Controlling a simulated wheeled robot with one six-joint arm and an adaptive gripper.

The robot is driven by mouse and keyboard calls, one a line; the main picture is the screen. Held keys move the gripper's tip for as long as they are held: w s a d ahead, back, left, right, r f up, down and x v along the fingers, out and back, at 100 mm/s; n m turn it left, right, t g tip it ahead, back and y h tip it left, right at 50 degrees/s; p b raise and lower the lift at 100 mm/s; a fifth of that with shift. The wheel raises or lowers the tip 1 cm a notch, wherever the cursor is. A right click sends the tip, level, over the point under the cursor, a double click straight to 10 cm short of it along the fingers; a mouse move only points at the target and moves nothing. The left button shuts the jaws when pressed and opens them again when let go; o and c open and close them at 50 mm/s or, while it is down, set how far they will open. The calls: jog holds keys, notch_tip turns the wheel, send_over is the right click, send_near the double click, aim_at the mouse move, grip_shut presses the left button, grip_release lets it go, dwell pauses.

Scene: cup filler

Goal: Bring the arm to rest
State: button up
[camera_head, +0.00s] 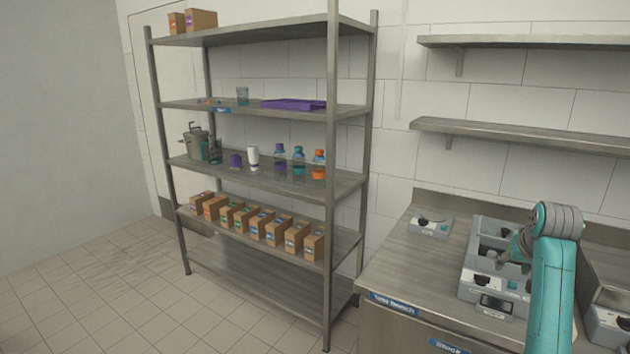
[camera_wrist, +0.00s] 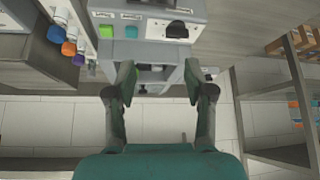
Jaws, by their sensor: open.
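My teal arm (camera_head: 553,280) reaches over the counter at the right of the head view, bent at its top joint. My gripper (camera_wrist: 159,82) is open in the wrist view, with its two dark teal fingers apart and nothing seen between them. Behind the fingers is a grey machine (camera_wrist: 150,45) with a green button, a teal button and a black knob. In the head view the grey machine (camera_head: 478,278) stands on the counter, and my gripper is partly hidden there by the arm and close to it. I cannot tell whether they touch.
The counter (camera_head: 405,270) has a small grey device (camera_head: 430,224) near its back edge. A metal shelf unit (camera_head: 330,190) to the left holds bottles, cups and boxes. Empty wall shelves (camera_head: 520,130) hang above the counter. The tiled floor (camera_head: 110,290) at left is clear.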

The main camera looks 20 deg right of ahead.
jog(key=s+a+f+n+t, duration=0.1)
jog(key=s+a+f+t, duration=0.1)
jog(key=a+f, duration=1)
jog(key=s+a+f+n+t, duration=0.1)
jog(key=s+a+f, duration=0.1)
jog(key=a+f, duration=1.05)
jog(key=s+a+f+n+t, duration=0.1)
jog(key=s+a+f+t, duration=0.1)
jog(key=s+a+f, duration=0.45)
jog(key=s+a+n+t+y, duration=0.1)
jog(key=s+a, duration=0.5)
jog(key=s, duration=0.2)
jog(key=s+a+n+t+y, duration=0.1)
jog(key=s+a, duration=0.5)
jog(key=s, duration=0.3)
jog(key=s+a+r+n+t+y, duration=0.1)
jog(key=s+a+r, duration=0.1)
jog(key=s+r, duration=0.4)
jog(key=s+a+r+n+t+y, duration=0.1)
jog(key=s+a+r, duration=0.2)
jog(key=s+r, duration=0.4)
jog(key=s, duration=0.3)
jog(key=shift+s+a+r+t, duration=0.2)
jog(key=shift+s+a+t, duration=0.1)
jog(key=shift+s, duration=0.1)
